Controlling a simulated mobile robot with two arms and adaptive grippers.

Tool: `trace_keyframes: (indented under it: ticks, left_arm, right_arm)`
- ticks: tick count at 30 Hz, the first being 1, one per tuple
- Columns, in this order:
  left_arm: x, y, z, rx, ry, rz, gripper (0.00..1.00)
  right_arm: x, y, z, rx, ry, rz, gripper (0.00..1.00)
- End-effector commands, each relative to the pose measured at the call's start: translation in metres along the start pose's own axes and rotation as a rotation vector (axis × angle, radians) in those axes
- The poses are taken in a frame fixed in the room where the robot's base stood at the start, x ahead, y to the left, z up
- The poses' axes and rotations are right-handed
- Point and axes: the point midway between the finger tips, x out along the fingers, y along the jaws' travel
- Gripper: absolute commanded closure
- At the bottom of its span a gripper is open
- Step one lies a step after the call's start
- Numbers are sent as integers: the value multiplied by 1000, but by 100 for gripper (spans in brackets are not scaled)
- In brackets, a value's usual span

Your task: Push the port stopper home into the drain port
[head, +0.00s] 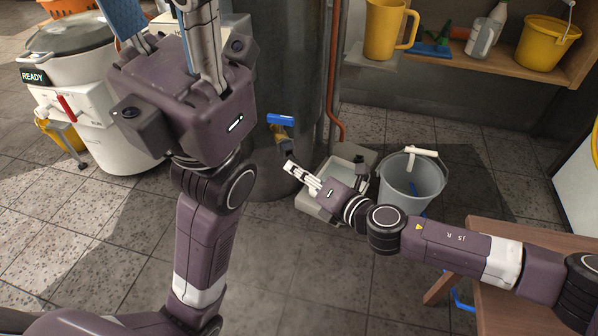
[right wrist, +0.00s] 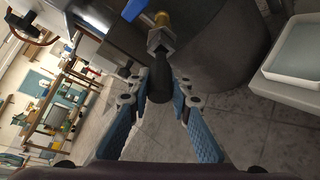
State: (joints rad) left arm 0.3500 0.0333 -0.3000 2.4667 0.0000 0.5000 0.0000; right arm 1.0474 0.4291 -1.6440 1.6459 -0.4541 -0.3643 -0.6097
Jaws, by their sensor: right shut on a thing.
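The drain port (right wrist: 161,42) is a grey fitting below a brass valve (right wrist: 162,20) with a blue handle (head: 281,119), on the side of the dark round tub (head: 278,75). My right gripper (right wrist: 160,95) is shut on the dark port stopper (right wrist: 158,86), right in front of the port's mouth. The stopper appears lined up with the fitting; I cannot tell how deep it sits. In the head view the right gripper (head: 289,166) reaches in from the right. My left gripper (head: 165,22) is raised in the left foreground, its fingers apart and its tips near or beyond the top edge.
A grey tray (head: 308,205) with pale contents stands on the floor under the port. A grey bucket (head: 413,183) stands right of it. An orange-red pipe (head: 334,95) runs down beside the tub. A wooden bench (head: 490,300) is at lower right, a white machine (head: 95,115) at left.

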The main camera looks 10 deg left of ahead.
Motion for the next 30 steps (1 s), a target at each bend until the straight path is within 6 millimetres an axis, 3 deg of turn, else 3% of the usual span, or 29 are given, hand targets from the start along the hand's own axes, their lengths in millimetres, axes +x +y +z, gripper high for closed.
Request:
trace_keyframes:
  ticks: [30]
  left_arm:
    - [0,0,0,0,0,0,60]
  right_arm:
    - [18,0,7,1,0,0,100]
